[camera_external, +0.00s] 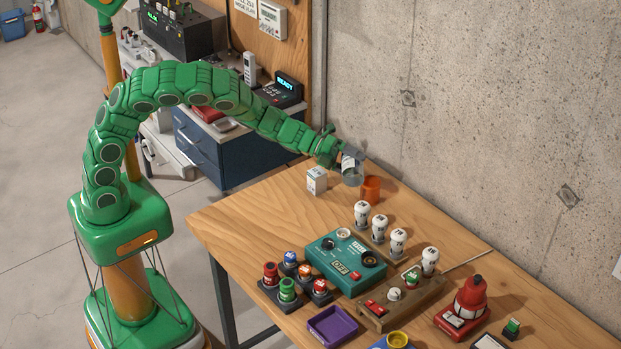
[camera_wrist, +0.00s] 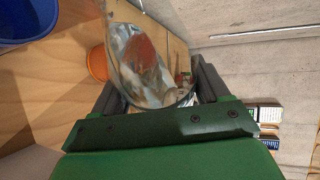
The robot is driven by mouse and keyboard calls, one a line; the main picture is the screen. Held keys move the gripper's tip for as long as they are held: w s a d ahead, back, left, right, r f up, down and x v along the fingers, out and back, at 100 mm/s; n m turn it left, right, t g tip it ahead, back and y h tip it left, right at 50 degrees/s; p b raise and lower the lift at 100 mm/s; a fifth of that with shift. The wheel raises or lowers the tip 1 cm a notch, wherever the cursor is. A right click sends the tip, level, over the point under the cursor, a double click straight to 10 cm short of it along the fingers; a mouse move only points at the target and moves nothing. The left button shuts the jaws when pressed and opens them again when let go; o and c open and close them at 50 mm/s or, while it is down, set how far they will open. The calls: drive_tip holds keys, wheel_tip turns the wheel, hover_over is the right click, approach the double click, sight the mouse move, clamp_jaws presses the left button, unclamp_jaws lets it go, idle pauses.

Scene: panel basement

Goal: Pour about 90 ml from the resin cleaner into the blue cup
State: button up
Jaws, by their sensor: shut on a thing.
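My gripper (camera_external: 334,153) is shut on a clear, glossy vessel (camera_external: 352,177) with a white label, over the far end of the wooden table. In the wrist view the clear vessel (camera_wrist: 143,62) sits between the dark jaws. Its label cannot be read, and its exact tilt and liquid level are hard to tell. A blue rounded vessel (camera_wrist: 24,22), likely the blue cup, is cut off at the wrist view's top left corner, apart from the held vessel. I cannot make it out in the external view.
An orange cup (camera_external: 371,189) stands close beside the held vessel; it also shows in the wrist view (camera_wrist: 97,64). A white box (camera_external: 316,181) stands left of it. The concrete wall (camera_external: 480,120) bounds the right.

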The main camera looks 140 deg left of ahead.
sight(353, 160)
drive_tip(key=shift+r+n+t, duration=0.4)
drive_tip(key=shift+r+n, duration=0.1)
drive_tip(key=shift+r, duration=0.2)
idle(0.8)
drive_tip(key=shift+w+d+r, duration=0.1)
drive_tip(key=shift+w+d, duration=0.1)
drive_tip(key=shift+d, duration=0.05)
drive_tip(key=shift+w+d, duration=0.2)
drive_tip(key=shift+w, duration=0.05)
idle(0.5)
drive_tip(key=shift+n+t, duration=0.3)
drive_tip(key=shift+n, duration=0.3)
idle(1.5)
